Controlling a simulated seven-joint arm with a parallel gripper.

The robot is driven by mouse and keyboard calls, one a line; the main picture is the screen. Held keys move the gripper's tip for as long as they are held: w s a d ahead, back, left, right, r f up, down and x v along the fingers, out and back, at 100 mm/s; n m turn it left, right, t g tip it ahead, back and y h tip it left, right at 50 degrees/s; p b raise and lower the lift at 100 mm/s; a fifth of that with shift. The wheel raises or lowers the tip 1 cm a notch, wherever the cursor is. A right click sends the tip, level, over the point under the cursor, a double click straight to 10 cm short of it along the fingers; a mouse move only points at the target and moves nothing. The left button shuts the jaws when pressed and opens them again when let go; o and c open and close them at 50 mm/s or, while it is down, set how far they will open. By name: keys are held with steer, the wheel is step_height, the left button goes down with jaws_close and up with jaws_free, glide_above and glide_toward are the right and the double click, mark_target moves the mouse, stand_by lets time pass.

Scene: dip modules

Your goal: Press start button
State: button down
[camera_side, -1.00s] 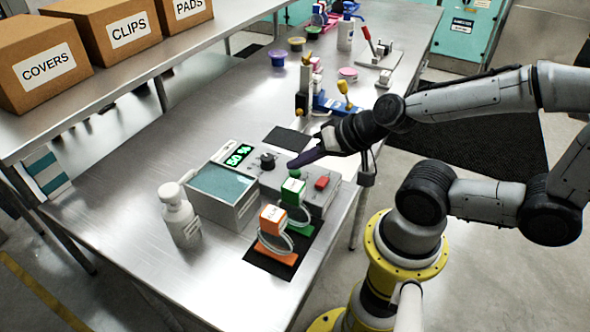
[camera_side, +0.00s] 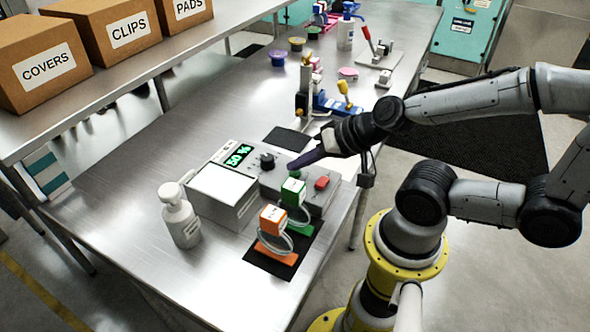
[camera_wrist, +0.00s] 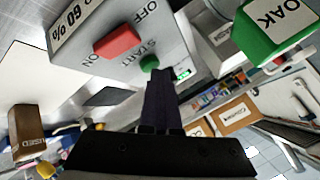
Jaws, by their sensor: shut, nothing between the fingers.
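The green start button (camera_side: 295,174) sits on top of the grey control box (camera_side: 322,201), between the black knob (camera_side: 267,161) and the red switch (camera_side: 321,182). In the wrist view the green button (camera_wrist: 149,63) is beside the word START, with the red ON/OFF switch (camera_wrist: 117,41) to its left. My gripper (camera_side: 292,166) is shut and empty, its dark purple fingers slanting down to the button. In the wrist view the fingertips (camera_wrist: 156,72) overlap the button's lower edge. I cannot tell whether they touch it.
A box with a bright white top (camera_side: 222,184) adjoins the control box. A green-handled holder (camera_side: 293,191) and an orange-handled holder (camera_side: 272,220) stand close in front. A white bottle (camera_side: 181,216) is at the left.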

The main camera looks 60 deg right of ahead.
steer(key=shift+r, duration=0.65)
steer(key=shift+r, duration=2.5)
steer(key=s+r+n+g+h, duration=0.1)
steer(key=s+r+n+g, duration=0.2)
steer(key=s+n, duration=0.4)
steer(key=shift+s+r+n+g, duration=0.3)
steer(key=shift+s+r+n, duration=0.15)
steer(key=shift+s, duration=0.15)
